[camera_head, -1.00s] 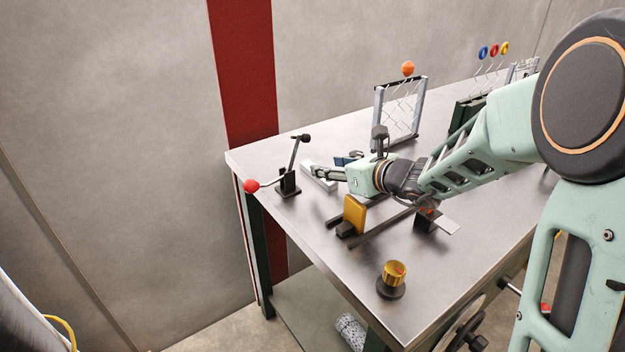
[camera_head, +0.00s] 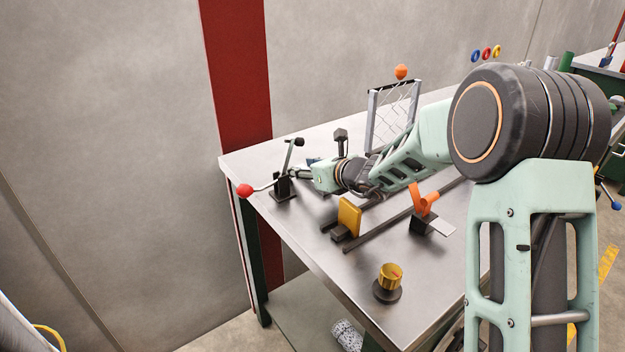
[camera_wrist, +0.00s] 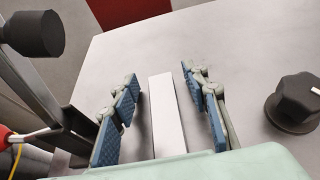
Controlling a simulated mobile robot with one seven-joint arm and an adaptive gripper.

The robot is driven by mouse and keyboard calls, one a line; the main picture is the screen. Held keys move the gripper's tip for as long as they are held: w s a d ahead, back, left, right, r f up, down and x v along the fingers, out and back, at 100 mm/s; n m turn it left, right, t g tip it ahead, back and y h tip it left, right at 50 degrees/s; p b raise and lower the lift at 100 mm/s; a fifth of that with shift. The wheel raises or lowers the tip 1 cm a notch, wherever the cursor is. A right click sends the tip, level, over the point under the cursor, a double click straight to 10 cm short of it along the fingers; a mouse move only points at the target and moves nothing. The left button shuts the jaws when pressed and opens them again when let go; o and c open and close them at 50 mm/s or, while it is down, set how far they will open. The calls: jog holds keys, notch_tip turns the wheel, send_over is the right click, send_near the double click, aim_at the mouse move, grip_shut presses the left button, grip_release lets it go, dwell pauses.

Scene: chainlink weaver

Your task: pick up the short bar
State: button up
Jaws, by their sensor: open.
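A plain white bar (camera_wrist: 167,115), the only bar of its kind in view and so likely the short bar, lies on the grey metal table. In the wrist view it runs lengthwise between the two blue-padded fingers of my gripper (camera_wrist: 160,83). A gap shows on each side of it, so neither finger appears to touch it. My gripper is open. In the head view my gripper (camera_head: 296,174) is low over the table's far left part, and the arm and gripper hide the bar. The height of the fingertips over the table is hard to tell.
A black lever stand (camera_head: 282,187) with a red ball stands close to my gripper. It also shows at left in the wrist view (camera_wrist: 42,85). A black knob (camera_wrist: 298,103) is at right. A yellow block (camera_head: 349,216), orange fork (camera_head: 424,199) and yellow knob (camera_head: 389,277) stand nearer the front.

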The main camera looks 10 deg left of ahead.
grip_shut()
jog(key=shift+r, duration=0.15)
dwell(0.4)
jog(key=shift+d+r, duration=0.1)
